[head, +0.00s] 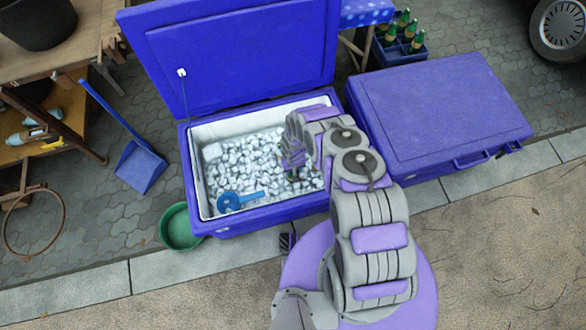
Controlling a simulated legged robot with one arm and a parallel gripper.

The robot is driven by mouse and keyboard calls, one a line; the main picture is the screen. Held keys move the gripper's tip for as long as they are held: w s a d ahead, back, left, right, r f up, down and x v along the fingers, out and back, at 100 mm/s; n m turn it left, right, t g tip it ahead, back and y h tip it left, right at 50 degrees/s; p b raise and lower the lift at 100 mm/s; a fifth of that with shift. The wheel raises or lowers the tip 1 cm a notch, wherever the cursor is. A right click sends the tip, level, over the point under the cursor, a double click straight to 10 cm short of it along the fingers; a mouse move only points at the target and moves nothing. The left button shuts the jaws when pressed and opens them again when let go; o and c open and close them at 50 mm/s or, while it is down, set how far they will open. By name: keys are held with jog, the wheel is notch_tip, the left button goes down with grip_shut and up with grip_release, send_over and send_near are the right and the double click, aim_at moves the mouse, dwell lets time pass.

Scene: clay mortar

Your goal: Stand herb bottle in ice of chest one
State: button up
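An open blue chest (187,180) with a white inner lining stands in the middle, its lid (238,55) raised at the back. Grey-white ice (240,165) fills its bottom. My arm reaches in from the lower right. My gripper (292,163) is over the right part of the ice, largely hidden by my own arm. A small greenish patch shows at the gripper; I cannot tell whether it is a herb bottle or whether the fingers are shut on it. Several green bottles (403,22) stand in a blue crate (412,50) behind, at the upper right.
A blue scoop (232,201) lies on the ice at the front left. A closed blue chest (440,110) stands to the right. A green basin (178,228) and a blue dustpan (140,166) are left of the open chest. A wooden table (75,45) is at far left.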

jog(key=shift+s, duration=0.15)
jog(key=o, duration=1.1)
jog(key=shift+o, duration=0.4)
jog(key=o, duration=0.4)
jog(key=shift+r+p, duration=8.45)
jog(key=shift+r, duration=5.1)
